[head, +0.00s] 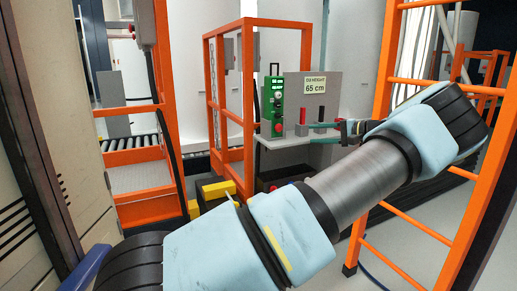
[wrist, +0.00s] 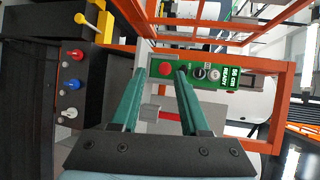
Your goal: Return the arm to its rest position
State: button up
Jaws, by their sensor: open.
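My arm crosses the head view from the lower left to the right, bent at a joint on the right. My gripper (head: 300,142) points left from there, near the grey control panel, partly hidden by its own wrist. In the wrist view my gripper (wrist: 160,72) shows two teal fingers spread apart with nothing between them. The green control box (head: 278,108) stands on the panel, close to the fingertips. It also shows beyond the fingers in the wrist view (wrist: 219,75), with a red button and a display that appears to read 65 cm READY. I cannot tell whether the fingers touch it.
A sign (head: 315,86) reads 65 cm. Orange railings (head: 210,90) stand left of the panel, and an orange ladder-like frame (head: 385,70) stands to the right, behind my arm.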

jog(key=s+a+f+n+g+h+p, duration=0.1)
jog(key=s+a+f+g+h, duration=0.15)
jog(key=a, duration=0.55)
jog(key=s+a+f+n+g+h+p, duration=0.1)
jog(key=s+a+f+g+h, duration=0.15)
jog(key=a, duration=0.45)
jog(key=s+a+f+n+g+h+p, duration=0.1)
jog(key=s+a+g+p, duration=0.15)
jog(key=a, duration=0.55)
jog(key=s+a+r+n+h+p, duration=0.1)
jog(key=s+r+h, duration=0.1)
jog(key=s, duration=0.9)
jog(key=s+a+r+n+h+p, duration=0.2)
jog(key=s+h, duration=0.3)
jog(key=s, duration=0.6)
jog(key=shift+a, duration=0.2)
jog(key=shift+s, duration=0.1)
